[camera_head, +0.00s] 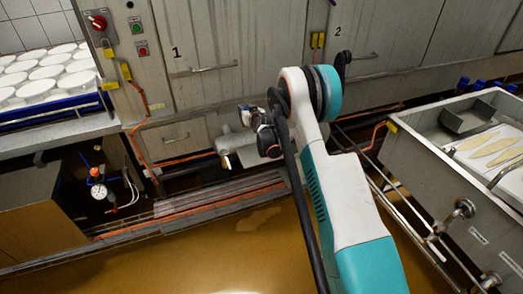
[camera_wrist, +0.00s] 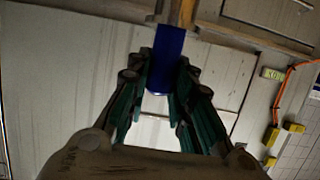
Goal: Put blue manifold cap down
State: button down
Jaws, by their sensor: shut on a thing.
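The blue manifold cap (camera_wrist: 168,58) shows in the wrist view as a dark blue cylinder between the fingers. My gripper (camera_wrist: 161,88) is shut on it, with one green-padded finger on each side. The cap's far end sticks out past the fingertips, near a brownish upright strip in the picture. I cannot tell whether the cap touches anything beyond the fingers. In the head view my arm covers the middle, and I cannot make out the cap in the gripper there.
Several other blue caps (camera_head: 478,85) stand behind the steel vat (camera_head: 450,165) at the right. Grey cabinets (camera_head: 205,50) line the back. A table with white moulds (camera_head: 38,88) is at the left. A gauge (camera_head: 98,190) stands below it. The brown floor (camera_head: 190,255) looks wet and mostly clear.

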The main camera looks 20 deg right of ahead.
jog(key=s+d+f, duration=0.1)
jog(key=s+d, duration=0.1)
jog(key=d, duration=0.4)
notch_tip(320, 180, down, 20)
jog(key=b, duration=0.6)
jog(key=shift+w+r+b, duration=0.1)
jog(key=shift+r+b, duration=0.15)
jog(key=shift+b, duration=0.1)
jog(key=shift+f, duration=0.15)
jog(key=c, duration=1.4)
grip_release()
